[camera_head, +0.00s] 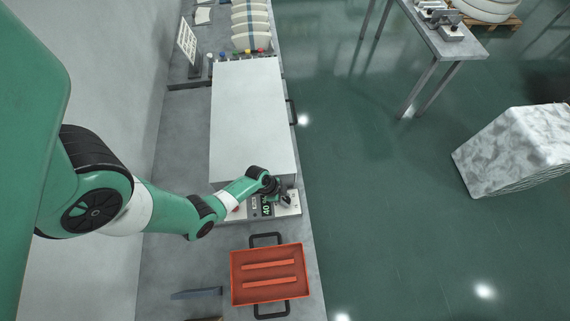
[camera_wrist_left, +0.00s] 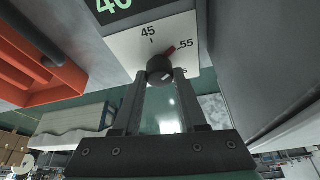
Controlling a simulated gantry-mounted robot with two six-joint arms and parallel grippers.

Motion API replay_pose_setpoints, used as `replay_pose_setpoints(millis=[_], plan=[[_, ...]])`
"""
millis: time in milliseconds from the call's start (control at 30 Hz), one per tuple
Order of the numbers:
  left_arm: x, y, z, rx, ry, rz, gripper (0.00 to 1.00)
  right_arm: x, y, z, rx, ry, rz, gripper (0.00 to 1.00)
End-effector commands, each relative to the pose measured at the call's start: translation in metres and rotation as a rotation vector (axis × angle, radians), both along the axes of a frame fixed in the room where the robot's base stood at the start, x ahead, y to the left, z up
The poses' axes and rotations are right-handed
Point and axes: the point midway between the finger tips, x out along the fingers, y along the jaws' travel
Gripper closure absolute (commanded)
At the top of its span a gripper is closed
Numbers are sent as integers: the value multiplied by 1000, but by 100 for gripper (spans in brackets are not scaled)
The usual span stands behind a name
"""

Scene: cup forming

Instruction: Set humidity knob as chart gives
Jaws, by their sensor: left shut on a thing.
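The dark humidity knob (camera_wrist_left: 159,68) sits on a white panel (camera_wrist_left: 128,44) with printed marks 45 and 55 and a third, partly hidden mark ending in 5. Its red pointer is at or close to the 55 mark. My left gripper (camera_wrist_left: 164,80) is shut on the knob, one finger on each side. In the head view the left gripper (camera_head: 280,193) is at the front right of the grey box-shaped machine (camera_head: 252,115) and covers the knob. A green-lit display (camera_head: 266,209) beside it reads 40. A white chart board (camera_head: 187,43) stands at the back left; its text is unreadable.
An orange tray (camera_head: 268,252) with dark handles lies on the bench (camera_head: 170,245) in front of the machine. Several pale stacked pieces (camera_head: 250,25) are behind the machine. Open green floor lies to the right.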

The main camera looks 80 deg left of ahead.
Motion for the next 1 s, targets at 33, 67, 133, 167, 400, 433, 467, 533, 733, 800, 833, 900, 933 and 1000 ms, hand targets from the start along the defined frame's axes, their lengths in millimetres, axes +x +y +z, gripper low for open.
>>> replay_pose_setpoints(millis=[33,67,133,167,400,433,467,533,733,800,833,900,933,1000], plan=[[-1,1,3,0,4,-41,100,0,0,6,0,0,0,38],[-1,2,3,0,5,-70,100,0,0,9,0,0,0,38],[-1,2,3,-1,5,-137,100,0,0,14,0,-1,0,38],[-1,2,3,0,5,-165,100,0,0,15,0,-1,0,38],[0,3,1,0,5,-395,100,0,0,23,0,-1,0,38],[1,3,1,0,4,-423,100,0,0,23,0,-1,0,38],[1,3,1,0,4,-452,100,0,0,24,0,-1,0,38],[2,4,1,0,3,-519,100,0,0,23,0,-1,0,38],[3,4,-1,1,3,-710,100,0,0,18,0,0,0,38],[3,4,-2,1,2,-776,100,0,0,15,0,0,0,38],[3,5,-2,2,2,-803,100,0,0,14,0,0,0,38],[4,5,-2,1,1,-866,100,0,0,10,0,0,0,38],[4,5,-2,2,1,-892,100,0,0,8,0,0,0,38],[4,5,-2,2,1,-948,100,0,0,5,0,0,0,38]])
